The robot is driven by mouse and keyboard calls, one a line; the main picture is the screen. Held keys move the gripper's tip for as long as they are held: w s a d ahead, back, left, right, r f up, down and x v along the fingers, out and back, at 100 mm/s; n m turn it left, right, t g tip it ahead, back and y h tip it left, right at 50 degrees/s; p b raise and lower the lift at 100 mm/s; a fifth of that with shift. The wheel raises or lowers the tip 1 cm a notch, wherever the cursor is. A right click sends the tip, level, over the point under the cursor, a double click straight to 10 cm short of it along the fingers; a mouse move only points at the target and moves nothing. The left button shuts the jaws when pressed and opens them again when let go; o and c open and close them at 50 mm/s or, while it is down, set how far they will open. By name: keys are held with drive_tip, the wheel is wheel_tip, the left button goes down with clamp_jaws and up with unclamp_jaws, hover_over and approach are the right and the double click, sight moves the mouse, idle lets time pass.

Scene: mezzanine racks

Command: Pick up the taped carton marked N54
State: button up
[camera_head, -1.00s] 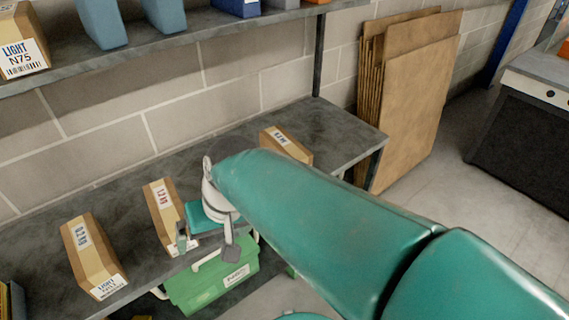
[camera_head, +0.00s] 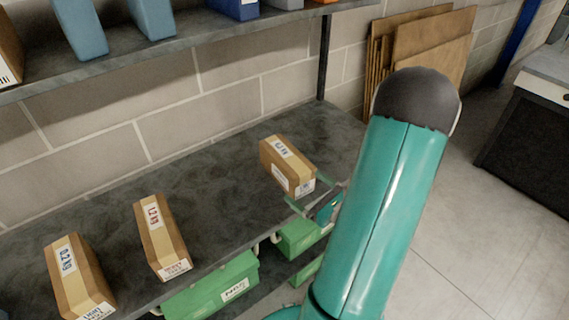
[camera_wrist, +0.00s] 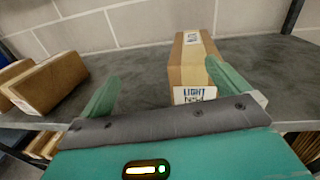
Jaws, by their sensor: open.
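A brown taped carton (camera_head: 287,165) lies on the grey shelf at its right part in the head view. In the wrist view this carton (camera_wrist: 191,62) is ahead of my gripper, right of centre, with a white label reading LIGHT; the code below is partly cut off and I cannot read it surely. My gripper (camera_wrist: 162,78) is open and empty, its green fingers apart. The right finger overlaps the carton's right side in the picture; I cannot tell if it touches. In the head view my gripper (camera_head: 316,198) is just in front of the carton's labelled end, partly behind my arm.
Two more taped cartons, a middle one (camera_head: 161,237) and a left one (camera_head: 78,278), lie on the same shelf (camera_head: 215,190). Green bins (camera_head: 212,287) sit below its front edge. An upper shelf (camera_head: 200,50) holds blue bins. Brown boards (camera_head: 425,45) lean on the wall.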

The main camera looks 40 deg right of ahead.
sight(296, 163)
drive_tip(key=s+d+f+m+h, duration=0.2)
drive_tip(key=d+m+h, duration=0.1)
drive_tip(key=d, duration=0.1)
drive_tip(key=w, duration=0.4)
drive_tip(key=w+d, duration=0.1)
drive_tip(key=w, duration=0.3)
drive_tip(key=w+d, duration=0.1)
drive_tip(key=w, duration=0.4)
drive_tip(key=c, duration=1)
drive_tip(key=shift+c, duration=0.7)
drive_tip(key=shift+d+r, duration=0.1)
drive_tip(key=shift+r, duration=0.05)
